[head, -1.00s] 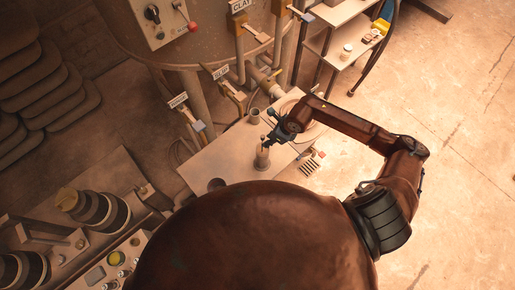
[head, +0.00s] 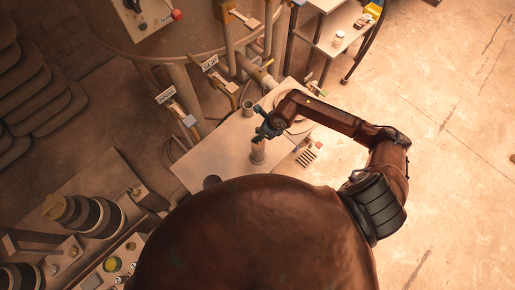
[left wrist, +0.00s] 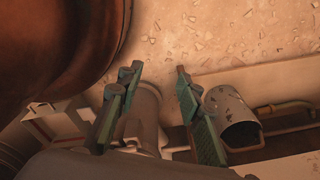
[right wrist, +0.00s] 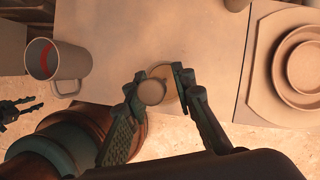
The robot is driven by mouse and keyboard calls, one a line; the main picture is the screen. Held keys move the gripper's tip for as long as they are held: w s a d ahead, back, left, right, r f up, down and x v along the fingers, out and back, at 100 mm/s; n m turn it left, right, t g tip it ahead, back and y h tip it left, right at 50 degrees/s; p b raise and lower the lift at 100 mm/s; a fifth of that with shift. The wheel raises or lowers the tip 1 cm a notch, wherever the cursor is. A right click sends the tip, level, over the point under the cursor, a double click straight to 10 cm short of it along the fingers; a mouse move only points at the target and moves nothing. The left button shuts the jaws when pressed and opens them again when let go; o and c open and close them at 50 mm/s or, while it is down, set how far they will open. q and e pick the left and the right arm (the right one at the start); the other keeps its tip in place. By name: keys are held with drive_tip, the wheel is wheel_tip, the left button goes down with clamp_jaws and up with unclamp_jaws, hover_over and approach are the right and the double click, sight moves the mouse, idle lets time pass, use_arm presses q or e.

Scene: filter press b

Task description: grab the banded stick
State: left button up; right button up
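A pale tan upright cylinder (head: 257,153), which I take for the banded stick, stands on the pale table. Its bands cannot be made out. In the right wrist view its round top (right wrist: 152,91) shows between the fingertips, with a wider tan round part beneath. My right gripper (head: 263,131) is above it in the head view; in its own wrist view the gripper (right wrist: 157,82) is open, its fingers on either side with gaps visible. My left gripper (left wrist: 158,72) is open and empty, low beside the table; it also shows in the right wrist view (right wrist: 20,108). The head view hides it.
A grey mug (right wrist: 57,66) with a red mark inside stands left of the stick in the right wrist view. Stacked round dishes (right wrist: 300,60) lie to the right. A slatted piece (head: 306,157) is beside the table (head: 222,150). Valves and pipes stand behind; open floor is at right.

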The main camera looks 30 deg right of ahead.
use_arm(q)
drive_tip(key=shift+s, duration=1)
use_arm(e)
clamp_jaws()
use_arm(q)
drive_tip(key=shift+w, duration=0.15)
